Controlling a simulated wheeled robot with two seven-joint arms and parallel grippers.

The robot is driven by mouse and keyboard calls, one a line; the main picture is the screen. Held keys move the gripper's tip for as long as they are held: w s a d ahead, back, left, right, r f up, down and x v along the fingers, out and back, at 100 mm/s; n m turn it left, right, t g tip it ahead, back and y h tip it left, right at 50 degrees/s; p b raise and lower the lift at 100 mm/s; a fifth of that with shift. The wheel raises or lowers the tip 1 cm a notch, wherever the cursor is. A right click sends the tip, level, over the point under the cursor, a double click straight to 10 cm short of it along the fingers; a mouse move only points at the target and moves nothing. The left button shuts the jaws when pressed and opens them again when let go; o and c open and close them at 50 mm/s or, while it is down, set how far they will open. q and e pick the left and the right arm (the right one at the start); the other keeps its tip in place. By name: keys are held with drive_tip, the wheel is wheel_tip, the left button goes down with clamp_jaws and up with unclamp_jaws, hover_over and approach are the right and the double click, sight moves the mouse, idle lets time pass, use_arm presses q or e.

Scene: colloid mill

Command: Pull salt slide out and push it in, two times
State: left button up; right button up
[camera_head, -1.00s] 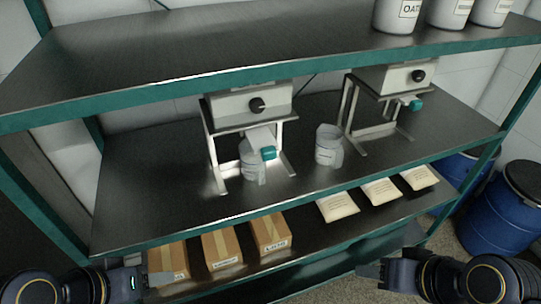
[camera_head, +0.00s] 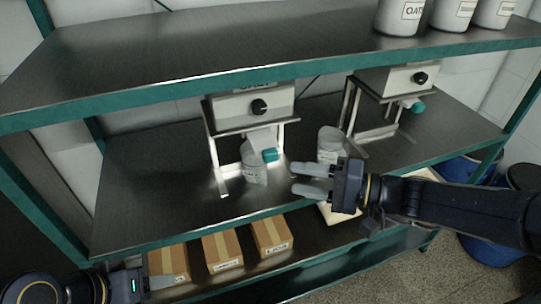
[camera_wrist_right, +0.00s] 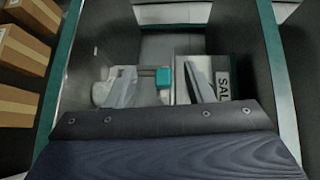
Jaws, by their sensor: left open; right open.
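The salt slide, with a teal handle (camera_head: 270,155), sticks out from the front of the left dispenser (camera_head: 245,103) on the middle shelf. Its teal handle also shows in the right wrist view (camera_wrist_right: 164,78), between my fingers in the picture. A label reading "SAL" (camera_wrist_right: 222,86) shows there on the dispenser, its end cut off or hidden. A jar (camera_head: 255,170) stands below the slide. My right gripper (camera_head: 297,180) is open and empty, to the right of the handle and apart from it. My left gripper (camera_head: 160,283) is open and low at the left.
A second dispenser (camera_head: 385,82) with a teal handle stands to the right. Another jar (camera_head: 330,143) stands behind my right gripper. Cardboard boxes (camera_head: 220,249) lie on the lower shelf. The upper shelf (camera_head: 200,85) edge overhangs the dispensers. The middle shelf's left part is clear.

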sight(277, 158)
drive_tip(key=w, duration=0.1)
drive_tip(key=w+m+t, duration=0.1)
drive_tip(key=w, duration=0.1)
drive_tip(key=w+t, duration=0.1)
drive_tip(key=shift+w+a+f+m, duration=0.1)
drive_tip(key=shift+w+f+m, duration=0.2)
drive_tip(key=shift+w, duration=0.05)
drive_tip(key=p+x, duration=0.2)
drive_tip(key=x, duration=0.5)
drive_tip(key=shift+a+r, duration=0.15)
drive_tip(key=shift+a, duration=0.05)
clamp_jaws()
drive_tip(key=shift+w, duration=0.1)
